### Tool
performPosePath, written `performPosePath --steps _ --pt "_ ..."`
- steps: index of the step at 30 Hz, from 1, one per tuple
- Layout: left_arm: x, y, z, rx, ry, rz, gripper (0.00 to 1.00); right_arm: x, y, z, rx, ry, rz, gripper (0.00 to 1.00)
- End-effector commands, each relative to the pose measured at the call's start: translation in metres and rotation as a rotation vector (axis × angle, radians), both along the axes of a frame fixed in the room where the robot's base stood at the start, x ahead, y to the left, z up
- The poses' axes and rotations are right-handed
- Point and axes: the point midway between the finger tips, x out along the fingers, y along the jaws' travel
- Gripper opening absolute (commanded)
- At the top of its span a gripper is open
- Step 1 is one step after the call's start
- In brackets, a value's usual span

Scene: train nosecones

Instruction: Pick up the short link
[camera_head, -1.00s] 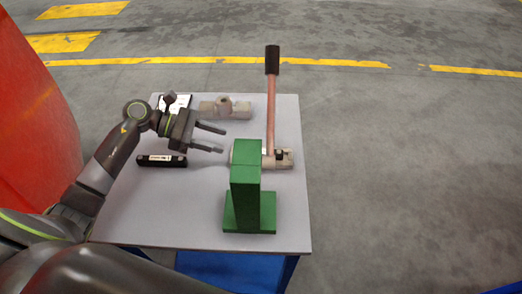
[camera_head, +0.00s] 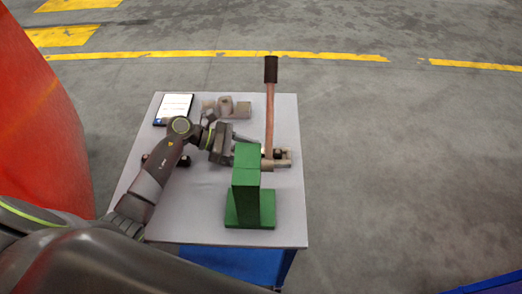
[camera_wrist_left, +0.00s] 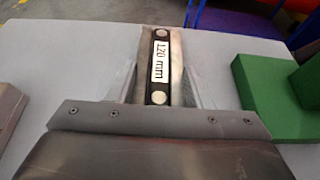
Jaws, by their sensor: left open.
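A short black link marked "120 mm" (camera_wrist_left: 160,62), with a round pale spot at each end, shows in the left wrist view along a brownish-grey bar (camera_wrist_left: 176,60). My left gripper (camera_wrist_left: 160,84) is open, with one finger on each side of the link; I cannot tell whether they touch it. In the head view my left gripper (camera_head: 243,152) points right at the green stand (camera_head: 246,190), its tips partly hidden there. Another black bar (camera_head: 148,160) lies on the table, mostly behind my left arm. My right gripper is not in view.
A device with an upright copper-coloured lever (camera_head: 269,115) stands behind the green stand. A beige part (camera_head: 242,110) and a white-screened tablet (camera_head: 175,108) are at the table's back. The front-left tabletop (camera_head: 190,215) is clear.

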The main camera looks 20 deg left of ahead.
Motion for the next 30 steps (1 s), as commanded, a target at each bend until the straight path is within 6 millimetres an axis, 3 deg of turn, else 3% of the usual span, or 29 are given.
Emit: performPosePath --steps 6,16,26,30 --pt "0.000 0.000 -0.001 0.001 0.000 0.001 0.43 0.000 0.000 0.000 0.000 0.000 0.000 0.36" --pt "0.000 0.000 0.000 0.001 0.000 0.001 0.00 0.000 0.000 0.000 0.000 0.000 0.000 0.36" --pt "0.000 0.000 0.002 0.000 -0.002 0.000 0.00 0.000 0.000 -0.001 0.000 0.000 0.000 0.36" --pt "0.001 0.001 0.012 0.002 -0.006 0.000 0.00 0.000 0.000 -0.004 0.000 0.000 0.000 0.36"
